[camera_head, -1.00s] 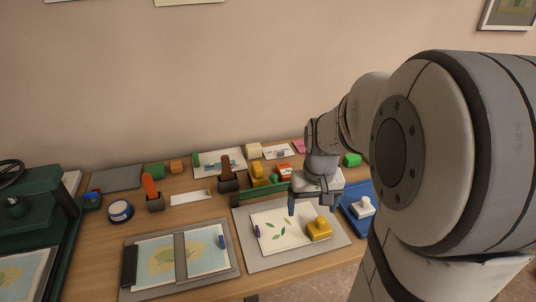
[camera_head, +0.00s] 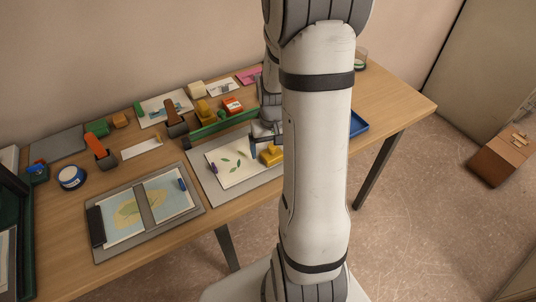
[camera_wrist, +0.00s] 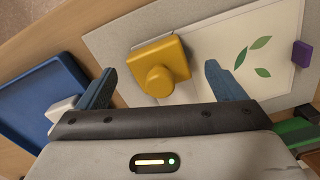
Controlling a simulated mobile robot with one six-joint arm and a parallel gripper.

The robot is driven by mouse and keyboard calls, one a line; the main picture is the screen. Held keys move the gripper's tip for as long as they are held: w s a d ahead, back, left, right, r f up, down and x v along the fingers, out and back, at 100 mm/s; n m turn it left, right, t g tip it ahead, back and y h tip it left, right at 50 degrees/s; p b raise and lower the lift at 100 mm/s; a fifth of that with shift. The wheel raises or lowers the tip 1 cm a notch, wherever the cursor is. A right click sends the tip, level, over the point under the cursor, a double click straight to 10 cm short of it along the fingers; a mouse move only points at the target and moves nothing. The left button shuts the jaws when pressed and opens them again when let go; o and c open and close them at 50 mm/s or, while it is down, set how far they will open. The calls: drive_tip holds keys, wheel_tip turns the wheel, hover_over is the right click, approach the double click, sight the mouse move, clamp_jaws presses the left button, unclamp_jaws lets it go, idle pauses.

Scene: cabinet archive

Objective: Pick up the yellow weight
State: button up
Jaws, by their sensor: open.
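The yellow weight (camera_wrist: 158,66) with a round knob lies on the corner of a white sheet with green leaves (camera_wrist: 262,45), on a grey board (camera_wrist: 115,22). In the head view the weight (camera_head: 271,154) is partly hidden by my arm. My gripper (camera_wrist: 160,85) is open, with one finger on each side of the weight in the wrist view. The fingers look apart from it; the height gap is hard to judge. In the head view only part of my gripper (camera_head: 262,136) shows beside the weight.
A blue tray (camera_wrist: 40,95) with a white block (camera_wrist: 62,106) is at the left in the wrist view. A purple block (camera_wrist: 301,54) sits on the sheet's far side. A green bar (camera_head: 215,127) runs behind the board. Another framed leaf picture (camera_head: 145,208) lies left.

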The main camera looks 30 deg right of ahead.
drive_tip(key=shift+c, duration=0.2)
drive_tip(key=c, duration=1.6)
